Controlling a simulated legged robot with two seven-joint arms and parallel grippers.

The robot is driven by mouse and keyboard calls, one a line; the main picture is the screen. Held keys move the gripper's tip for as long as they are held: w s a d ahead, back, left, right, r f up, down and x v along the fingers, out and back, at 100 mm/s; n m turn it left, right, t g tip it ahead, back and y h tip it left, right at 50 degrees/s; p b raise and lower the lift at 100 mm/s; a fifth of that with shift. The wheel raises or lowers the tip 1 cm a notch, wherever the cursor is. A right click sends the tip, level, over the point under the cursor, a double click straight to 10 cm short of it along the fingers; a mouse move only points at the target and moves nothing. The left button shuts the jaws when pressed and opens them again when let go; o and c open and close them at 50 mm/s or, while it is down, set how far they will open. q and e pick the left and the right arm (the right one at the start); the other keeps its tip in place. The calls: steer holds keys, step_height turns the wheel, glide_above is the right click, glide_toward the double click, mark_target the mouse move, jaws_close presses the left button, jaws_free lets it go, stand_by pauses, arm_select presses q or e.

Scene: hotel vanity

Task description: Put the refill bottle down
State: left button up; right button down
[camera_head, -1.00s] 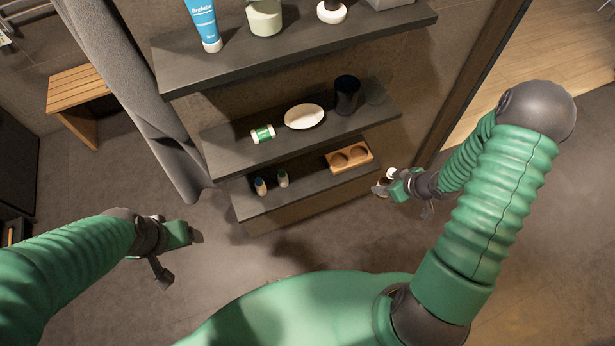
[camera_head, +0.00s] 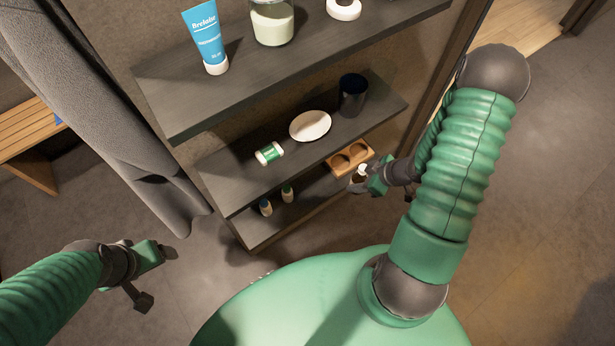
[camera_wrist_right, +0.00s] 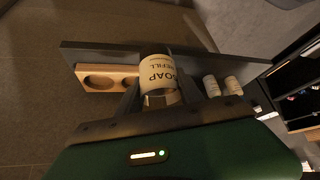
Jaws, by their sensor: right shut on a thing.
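The refill bottle (camera_wrist_right: 158,72), with a pale label reading SOAP REFILL, is between the fingers of my right gripper (camera_wrist_right: 160,98) in the right wrist view. In the head view the bottle (camera_head: 361,172) shows small, its white top just in front of the wooden two-hole holder (camera_head: 350,158). My right gripper (camera_head: 364,182) is shut on it near the right end of the lowest shelf (camera_head: 312,203). Whether the bottle touches the shelf I cannot tell. Both round holes of the holder (camera_wrist_right: 106,80) look empty.
Two small bottles (camera_head: 276,200) stand on the lowest shelf, left of the holder. The middle shelf above carries a green-and-white roll (camera_head: 269,153), a white dish (camera_head: 310,126) and a dark cup (camera_head: 352,96). A grey curtain (camera_head: 110,120) hangs at the left.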

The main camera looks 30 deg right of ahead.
steer(key=w+a, duration=0.2)
steer(key=a, duration=0.1)
steer(key=w+a+b, duration=0.1)
steer(key=w+a, duration=0.2)
steer(key=w+a+f, duration=0.1)
steer(key=w+a, duration=0.2)
steer(key=shift+w+a+f+b, duration=0.1)
steer(key=shift+w+b, duration=0.1)
steer(key=shift+b, duration=0.1)
steer(key=shift+w+a+f, duration=0.15)
steer(key=f, duration=0.1)
steer(key=f+b, duration=0.1)
steer(key=shift+s+f, duration=0.2)
steer(key=shift+f, duration=0.4)
steer(key=shift+w+d, duration=0.1)
steer(key=shift+d, duration=0.1)
steer(key=shift+f, duration=0.1)
steer(key=c, duration=0.8)
jaws_free()
steer(key=shift+a, duration=0.1)
steer(key=shift+o, duration=0.2)
